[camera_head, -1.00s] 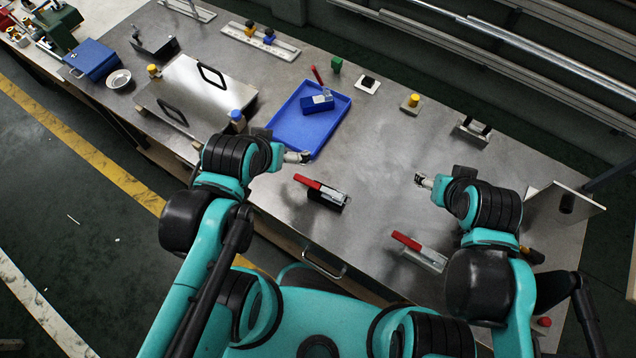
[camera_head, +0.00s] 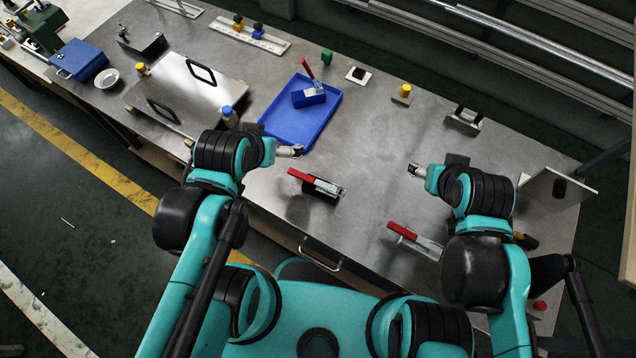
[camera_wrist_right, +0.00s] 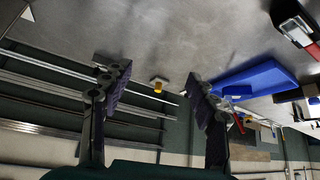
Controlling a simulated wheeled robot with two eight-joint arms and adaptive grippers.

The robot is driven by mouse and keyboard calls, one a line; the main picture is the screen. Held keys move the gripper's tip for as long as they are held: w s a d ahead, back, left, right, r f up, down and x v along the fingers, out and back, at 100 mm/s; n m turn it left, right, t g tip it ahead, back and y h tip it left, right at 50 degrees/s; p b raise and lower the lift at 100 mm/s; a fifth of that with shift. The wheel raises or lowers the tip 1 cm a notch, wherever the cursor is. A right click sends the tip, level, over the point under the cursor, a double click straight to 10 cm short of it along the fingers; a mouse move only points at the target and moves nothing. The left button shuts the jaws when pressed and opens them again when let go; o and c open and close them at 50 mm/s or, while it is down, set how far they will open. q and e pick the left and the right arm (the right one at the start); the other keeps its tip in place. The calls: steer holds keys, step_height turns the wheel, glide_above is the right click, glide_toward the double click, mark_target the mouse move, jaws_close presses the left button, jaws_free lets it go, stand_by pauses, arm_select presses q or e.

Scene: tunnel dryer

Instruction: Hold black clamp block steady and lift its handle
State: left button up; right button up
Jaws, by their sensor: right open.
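The black clamp block (camera_head: 321,195) stands on the metal table in front of my body, its red handle (camera_head: 304,178) lying low and pointing left, with metal linkage at its right. It also shows at the upper right of the right wrist view (camera_wrist_right: 287,14), cut by the edge. My left gripper (camera_head: 297,151) is above the table, beyond the block and slightly left, apart from it; its jaws are too small to read. My right gripper (camera_head: 413,170) is open and empty, to the right of the block and apart from it; its spread fingers show in the right wrist view (camera_wrist_right: 152,95).
A grey clamp with a red handle (camera_head: 402,231) lies near the right forearm. A blue tray (camera_head: 287,132) holding a blue clamp block (camera_head: 310,97) is beyond the left gripper. A metal plate (camera_head: 557,192) stands at right. The table between the grippers is mostly clear.

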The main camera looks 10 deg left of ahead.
steer(key=m+g+y+b, duration=0.4)
steer(key=m+g+y, duration=0.45)
steer(key=m, duration=0.35)
glide_toward(326, 187)
steer(key=shift+t+y, duration=0.25)
steer(key=w+d+f, duration=0.3)
steer(key=shift+w, duration=0.1)
steer(key=shift+a+f+m+g+y+b, duration=0.45)
steer(key=shift+a+m+g+y, duration=0.1)
steer(key=shift+m+g+y, duration=0.15)
steer(key=shift+s+a+f+m+g+y, duration=0.15)
steer(key=shift+s+f+m+g+y, duration=0.15)
steer(key=shift+m+g+y, duration=0.25)
steer(key=shift+s+a+f+b, duration=0.1)
steer(key=shift+a+f+b, duration=0.15)
steer(key=shift+b, duration=0.1)
arm_select(q)
step_height(326, 187, down, 9)
steer(key=b, duration=0.3)
steer(key=shift+r, duration=0.2)
arm_select(e)
steer(key=x, duration=0.8)
steer(key=shift+s, duration=0.1)
arm_select(q)
steer(key=shift+f+b, duration=0.35)
arm_select(e)
steer(key=shift+s+a+f, duration=0.15)
steer(key=shift+a+f, duration=0.05)
steer(key=shift+a, duration=0.5)
